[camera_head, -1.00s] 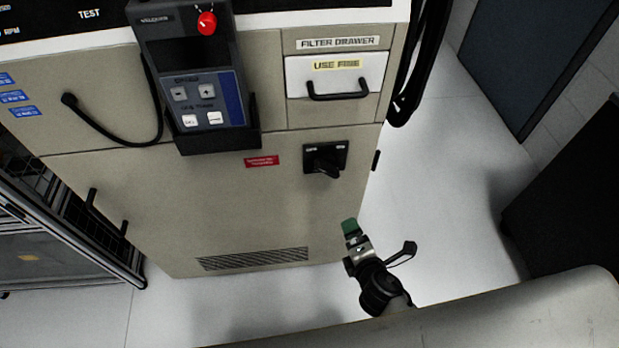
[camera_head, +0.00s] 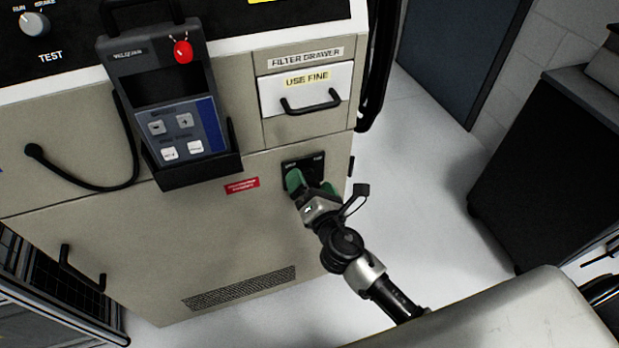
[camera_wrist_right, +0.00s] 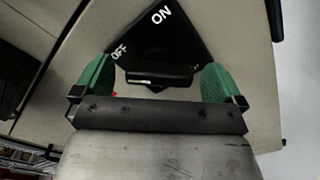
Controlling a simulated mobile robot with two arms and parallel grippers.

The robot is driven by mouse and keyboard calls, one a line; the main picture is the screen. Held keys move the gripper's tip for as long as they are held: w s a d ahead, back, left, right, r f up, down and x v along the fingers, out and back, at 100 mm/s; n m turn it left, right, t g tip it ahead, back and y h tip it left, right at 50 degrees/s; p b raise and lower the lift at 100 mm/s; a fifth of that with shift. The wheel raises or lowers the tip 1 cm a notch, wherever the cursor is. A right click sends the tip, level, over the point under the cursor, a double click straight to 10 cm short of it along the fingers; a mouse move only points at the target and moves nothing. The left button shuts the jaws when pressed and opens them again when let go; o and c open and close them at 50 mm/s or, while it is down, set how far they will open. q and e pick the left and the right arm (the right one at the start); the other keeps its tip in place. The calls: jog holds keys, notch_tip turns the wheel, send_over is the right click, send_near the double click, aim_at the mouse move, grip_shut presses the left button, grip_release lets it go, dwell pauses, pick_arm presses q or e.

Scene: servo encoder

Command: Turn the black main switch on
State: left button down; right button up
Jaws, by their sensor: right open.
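The black main switch is mounted on the front of the beige cabinet. Its black plate (camera_head: 304,163) shows above my right gripper in the head view; the handle is mostly hidden there. In the right wrist view the plate (camera_wrist_right: 165,45) carries the words OFF and ON, and the black handle (camera_wrist_right: 158,73) lies crosswise between the fingers. My right gripper (camera_head: 312,185) is open, with one green finger on each side of the handle. In the right wrist view the fingers (camera_wrist_right: 157,82) show gaps to the handle. My left gripper is not in view.
Above the switch is a drawer (camera_head: 336,98) with a black handle. A control pendant (camera_head: 187,130) sits in a holder to the left, with a loose cable (camera_head: 135,165). A red label (camera_head: 242,186) is left of the switch. Bare floor (camera_head: 430,180) lies to the right.

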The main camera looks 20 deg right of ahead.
jog(key=shift+w, duration=0.75)
jog(key=c, duration=0.9)
